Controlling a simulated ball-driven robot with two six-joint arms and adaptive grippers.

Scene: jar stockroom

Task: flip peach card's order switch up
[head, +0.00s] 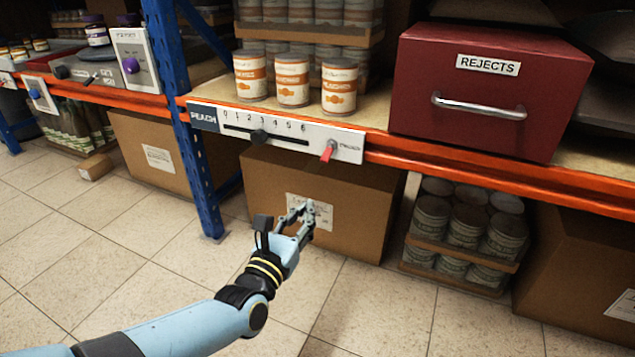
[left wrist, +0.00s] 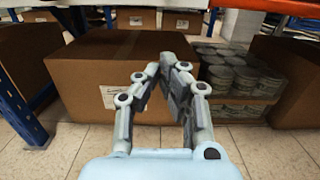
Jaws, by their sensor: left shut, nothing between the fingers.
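The peach card (head: 275,133) is a white strip on the orange shelf edge, with a dark "PEACH" label at its left end. It bears a numbered slider with a dark knob (head: 259,136). Near its right end is a red order switch (head: 328,151), its lever slanting downward to the left. My left gripper (head: 306,207) is below the card, in front of a cardboard box, apart from the switch. Its fingers are shut and empty; the left wrist view also shows the gripper (left wrist: 168,62), without the card's face or switch. My right gripper is in neither view.
Three orange-labelled jars (head: 292,81) stand on the shelf above the card. A red REJECTS drawer box (head: 487,90) with a metal handle is to the right. A blue post (head: 181,110) rises left of the card. A cardboard box (head: 350,205) sits below; the floor in front is clear.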

